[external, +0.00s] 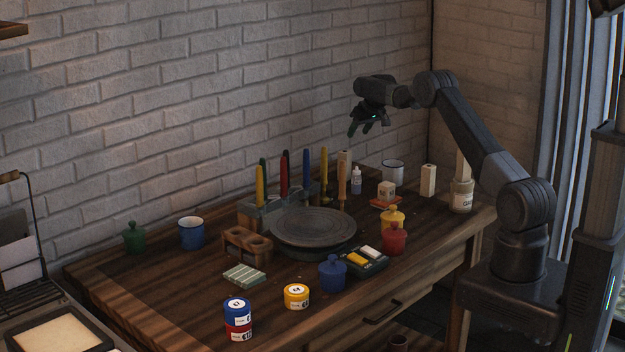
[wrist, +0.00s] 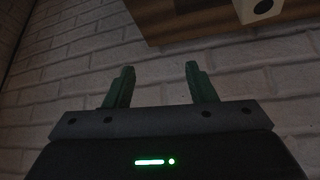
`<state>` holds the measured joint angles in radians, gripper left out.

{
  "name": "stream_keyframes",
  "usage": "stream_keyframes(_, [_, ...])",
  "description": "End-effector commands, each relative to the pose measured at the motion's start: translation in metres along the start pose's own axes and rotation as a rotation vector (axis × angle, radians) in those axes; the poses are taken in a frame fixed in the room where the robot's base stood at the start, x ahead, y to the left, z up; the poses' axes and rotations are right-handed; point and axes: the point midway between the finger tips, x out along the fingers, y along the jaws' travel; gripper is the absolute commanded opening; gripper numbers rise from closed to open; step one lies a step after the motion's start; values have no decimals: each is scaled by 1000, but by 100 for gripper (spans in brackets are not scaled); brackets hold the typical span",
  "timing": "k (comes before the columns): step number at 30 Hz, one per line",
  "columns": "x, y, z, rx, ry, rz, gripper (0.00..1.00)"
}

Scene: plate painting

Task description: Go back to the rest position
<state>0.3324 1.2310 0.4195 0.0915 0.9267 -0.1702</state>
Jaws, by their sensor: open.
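My gripper (external: 367,127) hangs in the air above the back of the wooden table, close to the brick wall, well above the brushes and jars. It also shows in the wrist view (wrist: 158,85), where its two dark green fingers stand apart with nothing between them. My arm (external: 465,130) bends up from its base at the right of the table and reaches left. The round dark turntable (external: 313,228) on the table is bare. The wrist view looks at the white brick wall, with a wooden edge at the top.
Upright coloured tools (external: 283,175) stand in a rack behind the turntable. Lidded pots, among them a red one (external: 394,238) and a blue one (external: 332,272), stand at its front right. Paint tins (external: 238,310) stand near the front edge. The air around my gripper is clear.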

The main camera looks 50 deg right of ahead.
Motion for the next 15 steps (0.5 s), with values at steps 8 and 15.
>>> stream_keyframes(8, [19,0,12,1,0,0,51])
stream_keyframes(15, [20,0,13,1,1,0,51])
